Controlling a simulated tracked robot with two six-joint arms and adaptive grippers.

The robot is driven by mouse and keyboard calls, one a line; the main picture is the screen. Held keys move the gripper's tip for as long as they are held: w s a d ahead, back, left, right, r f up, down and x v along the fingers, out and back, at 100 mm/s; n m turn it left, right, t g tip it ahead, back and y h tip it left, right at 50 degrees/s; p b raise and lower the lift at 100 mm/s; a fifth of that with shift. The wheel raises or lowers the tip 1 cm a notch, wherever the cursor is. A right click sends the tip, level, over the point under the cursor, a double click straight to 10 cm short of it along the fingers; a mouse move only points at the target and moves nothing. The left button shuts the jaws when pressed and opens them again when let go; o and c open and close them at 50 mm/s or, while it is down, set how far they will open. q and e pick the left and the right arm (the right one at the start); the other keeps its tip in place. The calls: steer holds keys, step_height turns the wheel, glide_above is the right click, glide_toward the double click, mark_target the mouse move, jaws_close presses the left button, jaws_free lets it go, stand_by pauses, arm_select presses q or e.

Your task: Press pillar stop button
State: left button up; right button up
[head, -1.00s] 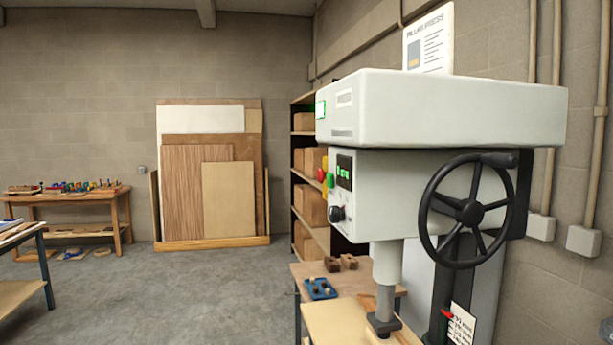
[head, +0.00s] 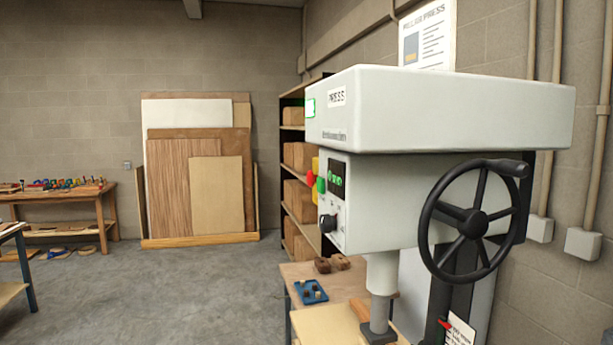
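The pillar press (head: 440,115) stands at the right of the head view, a pale grey machine with a black handwheel (head: 473,215) on its near side. On the front edge of its head a red button (head: 311,178) and a green button (head: 321,185) show side-on, beside a yellow part (head: 316,163). A green-lit display (head: 336,178) and a black knob (head: 327,222) are on the control panel. No lettering on the buttons can be read. Neither of my grippers is in view.
A wooden table (head: 330,278) with a blue tray (head: 311,292) stands below the press. Shelving with boxes (head: 297,156) is behind it. Boards (head: 200,165) lean on the back wall, and a workbench (head: 70,193) stands at left. The concrete floor (head: 150,290) between is clear.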

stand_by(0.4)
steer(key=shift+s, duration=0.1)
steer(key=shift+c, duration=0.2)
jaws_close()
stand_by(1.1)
